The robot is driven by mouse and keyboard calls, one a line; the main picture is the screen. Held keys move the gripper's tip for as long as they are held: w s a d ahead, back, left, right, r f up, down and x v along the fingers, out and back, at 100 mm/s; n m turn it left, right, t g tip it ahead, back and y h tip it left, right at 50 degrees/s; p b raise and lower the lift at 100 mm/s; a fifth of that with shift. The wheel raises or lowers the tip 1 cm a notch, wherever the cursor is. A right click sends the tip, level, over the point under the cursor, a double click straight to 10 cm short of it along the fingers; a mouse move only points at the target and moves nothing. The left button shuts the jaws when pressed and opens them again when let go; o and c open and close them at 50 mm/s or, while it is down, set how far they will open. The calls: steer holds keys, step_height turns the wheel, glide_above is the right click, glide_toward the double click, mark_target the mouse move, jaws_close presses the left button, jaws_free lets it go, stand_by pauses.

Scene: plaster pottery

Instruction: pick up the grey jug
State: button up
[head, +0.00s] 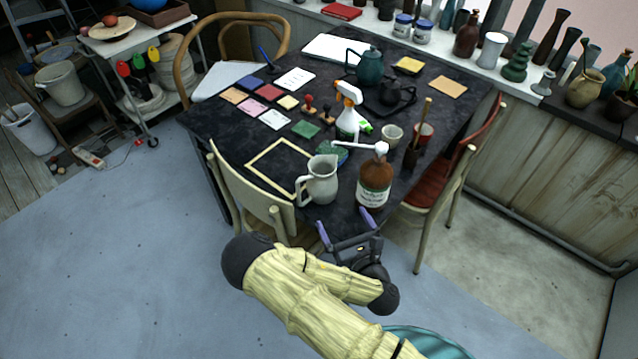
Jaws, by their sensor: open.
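The grey jug (321,181) is a pale grey pitcher with a handle on its left side. It stands upright near the front corner of the dark table (222,131) in the head view. My gripper (346,224) is open and empty, with its two purple-tipped fingers spread. In the picture it is just below the jug and the brown bottle, near the table's front edge. It appears apart from the jug; the exact distance is hard to tell.
A brown pump bottle (374,184) stands close right of the jug, its white spout reaching left above it. A cream chair (246,192) stands at left and a red-seated chair (447,172) at right.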

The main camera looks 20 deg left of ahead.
mark_target(328, 186)
steer(key=p+x, duration=0.1)
steer(key=x, duration=0.9)
steer(key=shift+w+a+p, duration=0.1)
steer(key=shift+w+p, duration=0.1)
steer(key=shift+p, duration=0.15)
steer(key=x, duration=0.1)
steer(key=p+x, duration=0.1)
steer(key=x, duration=0.2)
steer(key=shift+w+a+r, duration=0.1)
steer(key=shift+w+r, duration=0.25)
steer(key=shift+w+a+f, duration=0.1)
steer(key=shift+w+a, duration=0.1)
steer(key=shift+w, duration=0.05)
steer(key=c, duration=1.4)
steer(key=shift+r, duration=0.3)
steer(key=shift+c, duration=0.2)
